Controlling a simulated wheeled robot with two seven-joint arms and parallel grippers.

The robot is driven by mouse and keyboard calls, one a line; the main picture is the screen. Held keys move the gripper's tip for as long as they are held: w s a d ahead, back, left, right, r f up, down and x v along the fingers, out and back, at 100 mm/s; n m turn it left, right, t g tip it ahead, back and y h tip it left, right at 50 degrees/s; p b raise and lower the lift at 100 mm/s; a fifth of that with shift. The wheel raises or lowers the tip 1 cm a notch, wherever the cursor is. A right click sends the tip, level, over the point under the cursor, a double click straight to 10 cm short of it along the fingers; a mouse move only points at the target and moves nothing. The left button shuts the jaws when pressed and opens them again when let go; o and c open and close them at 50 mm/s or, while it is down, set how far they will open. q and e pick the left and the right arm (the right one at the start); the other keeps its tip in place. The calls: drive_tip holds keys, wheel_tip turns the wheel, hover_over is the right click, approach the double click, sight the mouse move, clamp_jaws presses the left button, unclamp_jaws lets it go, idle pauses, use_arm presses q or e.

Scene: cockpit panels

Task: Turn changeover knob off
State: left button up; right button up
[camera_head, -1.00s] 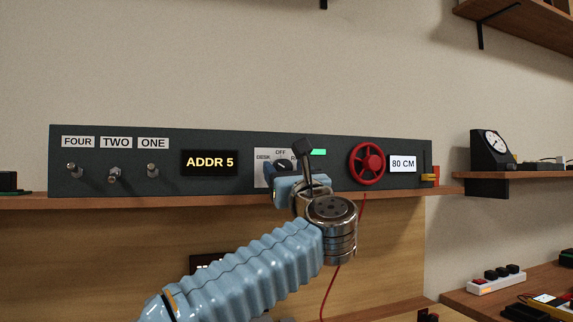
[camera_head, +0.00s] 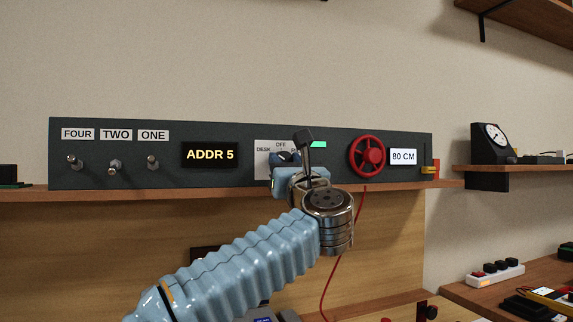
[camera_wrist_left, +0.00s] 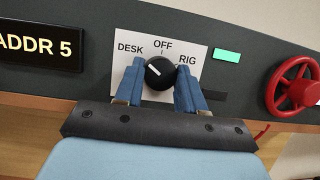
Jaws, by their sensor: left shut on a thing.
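The changeover knob (camera_wrist_left: 158,73) is black and round, on a white plate (camera_wrist_left: 201,55) marked DESK, OFF and RIG. In the left wrist view its white pointer mark points up and left, toward DESK, with OFF straight above. My left gripper (camera_wrist_left: 160,88) has one blue finger on each side of the knob and is shut on it. In the head view my left gripper (camera_head: 287,164) covers much of the knob and of the plate (camera_head: 262,147). My right gripper is not in view.
Left of the plate are an ADDR 5 display (camera_head: 210,155) and several toggle switches. Right of it are a green light (camera_head: 319,144), a red handwheel (camera_head: 367,156) and an 80 CM display (camera_head: 403,157). The panel stands on a wooden shelf (camera_head: 110,195).

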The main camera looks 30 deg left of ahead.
use_arm(q)
drive_tip(key=m+t+h, duration=0.1)
drive_tip(key=m+h, duration=0.1)
drive_tip(key=m, duration=0.2)
drive_tip(key=m+t+h, duration=0.1)
drive_tip(key=m+h, duration=0.1)
drive_tip(key=m, duration=0.3)
drive_tip(key=shift+s+r, duration=0.1)
drive_tip(key=shift+m+h+p, duration=0.15)
drive_tip(key=shift+m+h, duration=0.5)
drive_tip(key=shift+m, duration=0.85)
drive_tip(key=shift+m+h+p, duration=0.15)
drive_tip(key=shift+m+h, duration=0.5)
drive_tip(key=shift+m, duration=0.85)
drive_tip(key=o, duration=1)
drive_tip(key=shift+o, duration=0.2)
drive_tip(key=shift+a, duration=0.1)
